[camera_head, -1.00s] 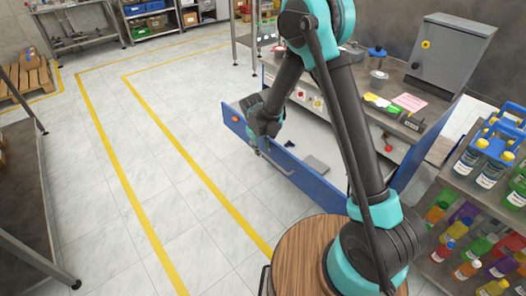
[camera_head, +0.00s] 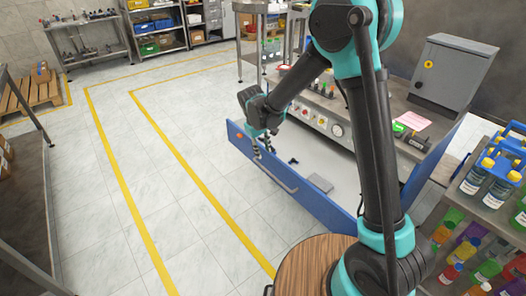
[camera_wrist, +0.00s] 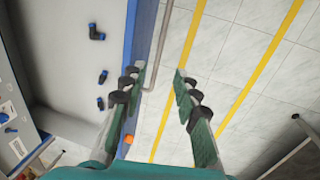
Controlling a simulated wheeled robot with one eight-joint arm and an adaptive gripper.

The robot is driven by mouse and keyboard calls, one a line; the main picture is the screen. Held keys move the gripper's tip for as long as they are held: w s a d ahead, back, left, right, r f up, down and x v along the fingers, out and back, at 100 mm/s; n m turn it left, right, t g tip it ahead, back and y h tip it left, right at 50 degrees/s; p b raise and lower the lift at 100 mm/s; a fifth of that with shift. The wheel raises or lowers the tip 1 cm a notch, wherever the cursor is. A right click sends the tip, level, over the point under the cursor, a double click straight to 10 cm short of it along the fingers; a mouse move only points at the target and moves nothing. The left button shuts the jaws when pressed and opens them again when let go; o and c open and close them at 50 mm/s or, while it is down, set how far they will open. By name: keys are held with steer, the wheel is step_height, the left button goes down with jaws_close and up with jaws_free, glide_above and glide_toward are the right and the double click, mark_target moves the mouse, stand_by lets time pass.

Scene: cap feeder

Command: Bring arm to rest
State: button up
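My gripper (camera_head: 262,145) hangs at the far end of my bent arm, over the blue front of an open drawer (camera_head: 318,204). In the wrist view my gripper (camera_wrist: 160,82) has its two fingers well apart with nothing between them. The drawer's blue edge (camera_wrist: 143,40) and its handle show just beyond the fingers. Whether a finger touches the drawer front cannot be told.
Small dark elbow-shaped pieces (camera_wrist: 96,32) and a grey plate (camera_head: 320,184) lie in the drawer. A workbench with a grey cabinet (camera_head: 450,75) stands behind it. A bottle shelf (camera_head: 490,205) stands at right.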

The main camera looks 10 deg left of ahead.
steer(key=s+d+r+m+y, duration=0.1)
steer(key=s+d+r+m, duration=0.15)
steer(key=d, duration=0.75)
steer(key=s+d+r+m, duration=0.2)
steer(key=d+r, duration=0.1)
steer(key=d, duration=0.6)
steer(key=s+d+f+m+t, duration=0.1)
steer(key=s+d+m, duration=0.4)
steer(key=s+d, duration=1)
steer(key=shift+f+t, duration=0.15)
steer(key=shift+t, duration=0.65)
